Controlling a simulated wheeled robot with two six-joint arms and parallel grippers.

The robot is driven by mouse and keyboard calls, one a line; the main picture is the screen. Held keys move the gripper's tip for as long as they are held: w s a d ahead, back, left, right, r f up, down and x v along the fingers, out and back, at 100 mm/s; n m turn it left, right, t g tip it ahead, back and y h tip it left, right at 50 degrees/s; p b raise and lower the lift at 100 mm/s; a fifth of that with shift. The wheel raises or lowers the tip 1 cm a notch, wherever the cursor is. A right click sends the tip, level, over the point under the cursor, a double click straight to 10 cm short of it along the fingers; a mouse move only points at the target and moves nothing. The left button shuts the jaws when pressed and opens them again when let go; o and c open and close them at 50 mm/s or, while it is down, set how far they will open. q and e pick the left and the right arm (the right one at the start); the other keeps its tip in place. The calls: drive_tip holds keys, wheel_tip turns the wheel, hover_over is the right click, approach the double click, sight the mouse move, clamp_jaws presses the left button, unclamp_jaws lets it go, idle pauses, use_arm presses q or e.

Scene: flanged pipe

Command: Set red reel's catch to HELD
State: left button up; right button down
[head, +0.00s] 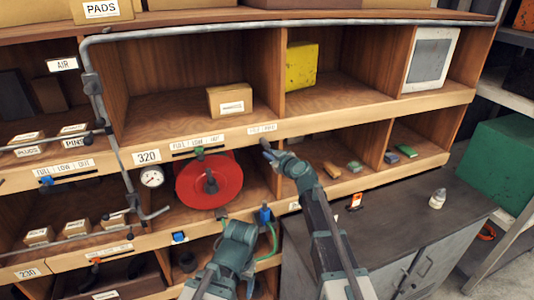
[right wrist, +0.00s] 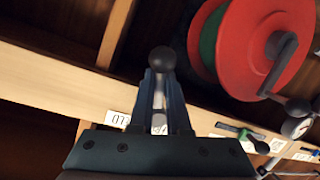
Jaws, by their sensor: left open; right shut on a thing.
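The red reel (head: 209,181) sits in the middle-row bay under the FULL/LOW/OUT label, with a dark crank on its front. It also shows in the right wrist view (right wrist: 262,45), with green wound inside it. My right gripper (head: 267,147) is at the shelf edge right of the reel, just under a small two-word label (head: 262,128) too small to read surely. In the right wrist view it is shut on a dark round knob (right wrist: 162,60). The knob's setting cannot be told. My left gripper (head: 224,214) is open and empty below the reel, its fingers partly hidden.
A gauge (head: 152,177) and a grey pipe (head: 127,170) stand left of the reel. A green slider (head: 199,153) sits on the edge above it. A blue fitting with a green hose (head: 264,215) hangs near my left gripper. A grey cabinet (head: 415,220) stands at right.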

drive_tip(key=shift+w+d+r+n+h+p, duration=0.15)
drive_tip(key=shift+d+r+n+h+p, duration=0.2)
drive_tip(key=shift+n, duration=0.6)
drive_tip(key=shift+w+d+r+n+h+p, duration=0.15)
drive_tip(key=shift+d+n+h+p, duration=0.3)
drive_tip(key=shift+n, duration=0.5)
drive_tip(key=c, duration=0.9)
unclamp_jaws()
drive_tip(key=shift+s, duration=0.1)
drive_tip(key=p+v, duration=0.3)
drive_tip(key=v, duration=1)
drive_tip(key=shift+s, duration=0.45)
